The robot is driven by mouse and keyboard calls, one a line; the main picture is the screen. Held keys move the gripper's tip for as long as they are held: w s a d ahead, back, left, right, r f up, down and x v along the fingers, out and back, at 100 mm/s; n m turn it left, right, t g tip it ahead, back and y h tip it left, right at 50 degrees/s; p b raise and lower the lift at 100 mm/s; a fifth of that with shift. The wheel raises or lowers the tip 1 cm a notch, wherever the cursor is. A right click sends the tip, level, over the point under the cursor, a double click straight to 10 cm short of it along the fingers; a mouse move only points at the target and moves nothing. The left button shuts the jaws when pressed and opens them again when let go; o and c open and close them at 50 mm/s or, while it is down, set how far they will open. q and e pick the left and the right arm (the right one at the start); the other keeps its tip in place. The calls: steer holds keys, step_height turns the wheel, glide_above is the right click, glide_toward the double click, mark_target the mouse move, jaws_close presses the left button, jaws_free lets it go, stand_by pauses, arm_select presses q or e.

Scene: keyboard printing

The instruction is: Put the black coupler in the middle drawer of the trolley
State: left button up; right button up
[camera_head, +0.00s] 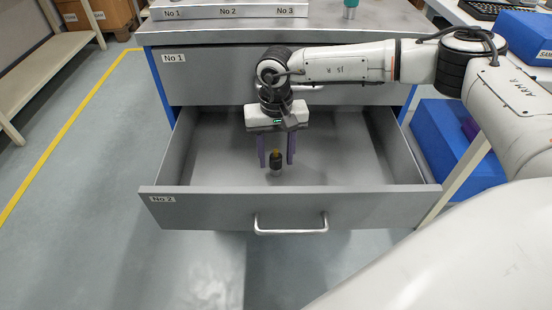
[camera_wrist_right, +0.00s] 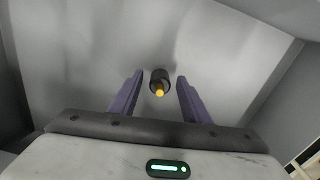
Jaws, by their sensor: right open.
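The black coupler (camera_head: 276,160), a small dark cylinder with a yellow tip, is in the open drawer labelled No 2 (camera_head: 370,207). It also shows in the right wrist view (camera_wrist_right: 160,82) against the grey drawer floor. My right gripper (camera_head: 276,163) is inside the drawer, pointing down, with its purple fingers on either side of the coupler. The fingers are open, with a gap on each side of the coupler in the right wrist view (camera_wrist_right: 158,85). The coupler appears upright on or just above the drawer floor. My left gripper is not in view.
The drawer labelled No 1 (camera_head: 205,85) is shut above the open one. The trolley top (camera_head: 350,30) holds a grey tray labelled No 1 to No 3 (camera_head: 230,12) and a teal-topped object (camera_head: 350,8). Blue bins (camera_head: 450,150) stand to the right.

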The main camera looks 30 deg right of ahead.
mark_target(276, 157)
step_height(276, 157, up, 10)
steer(key=p, duration=0.1)
steer(key=shift+p, duration=0.3)
